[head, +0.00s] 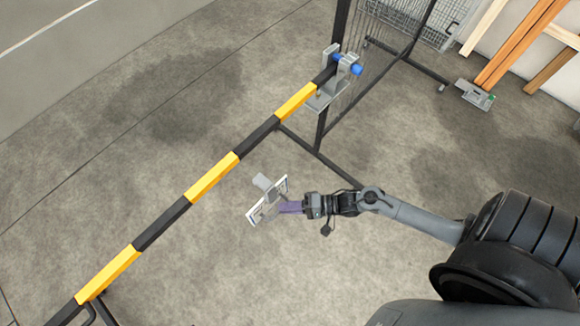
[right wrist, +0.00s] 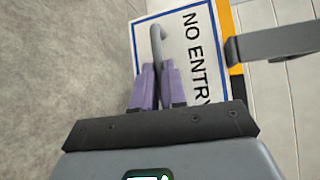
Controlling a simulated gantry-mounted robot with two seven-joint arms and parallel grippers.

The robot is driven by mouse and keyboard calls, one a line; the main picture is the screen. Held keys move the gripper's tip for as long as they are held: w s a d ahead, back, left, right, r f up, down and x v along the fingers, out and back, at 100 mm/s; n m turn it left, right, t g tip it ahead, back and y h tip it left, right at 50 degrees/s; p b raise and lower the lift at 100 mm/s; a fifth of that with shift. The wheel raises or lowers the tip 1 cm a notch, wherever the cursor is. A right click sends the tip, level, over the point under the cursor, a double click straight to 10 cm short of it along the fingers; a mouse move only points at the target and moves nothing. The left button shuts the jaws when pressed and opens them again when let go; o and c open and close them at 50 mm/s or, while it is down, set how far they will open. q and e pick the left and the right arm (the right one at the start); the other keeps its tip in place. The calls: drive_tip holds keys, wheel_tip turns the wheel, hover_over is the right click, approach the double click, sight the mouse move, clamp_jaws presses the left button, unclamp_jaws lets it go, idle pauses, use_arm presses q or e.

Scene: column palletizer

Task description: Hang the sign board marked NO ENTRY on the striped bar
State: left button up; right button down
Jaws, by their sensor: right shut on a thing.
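The NO ENTRY sign board (head: 256,216) is white with a blue border, seen nearly edge-on in the head view. Its black lettering faces the camera in the right wrist view (right wrist: 192,50). My right gripper (head: 291,207) has its purple fingers (right wrist: 157,88) shut on a grey curved handle (right wrist: 158,42) on the board's face. A grey hook (head: 263,183) projects from the board toward the bar. The yellow-and-black striped bar (head: 213,177) lies to the left of the board, apart from it in the head view. My left gripper is out of view.
The bar's far end rests in a grey bracket with a blue part (head: 348,65). A black mesh frame (head: 380,75) stands behind it. Timber planks (head: 520,42) lean at the upper right. Concrete floor around the board is clear.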

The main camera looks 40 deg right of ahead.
sight(278, 199)
drive_tip(key=shift+w+a+b, duration=0.1)
drive_tip(key=shift+w+b, duration=1.05)
drive_tip(key=shift+w, duration=1)
drive_tip(key=w+f+b, duration=0.2)
drive_tip(key=w+b, duration=0.7)
drive_tip(key=w, duration=0.1)
drive_tip(key=shift+a+f, duration=0.25)
drive_tip(key=shift+f, duration=0.05)
drive_tip(key=c, duration=1.1)
unclamp_jaws()
drive_tip(key=shift+f, duration=0.1)
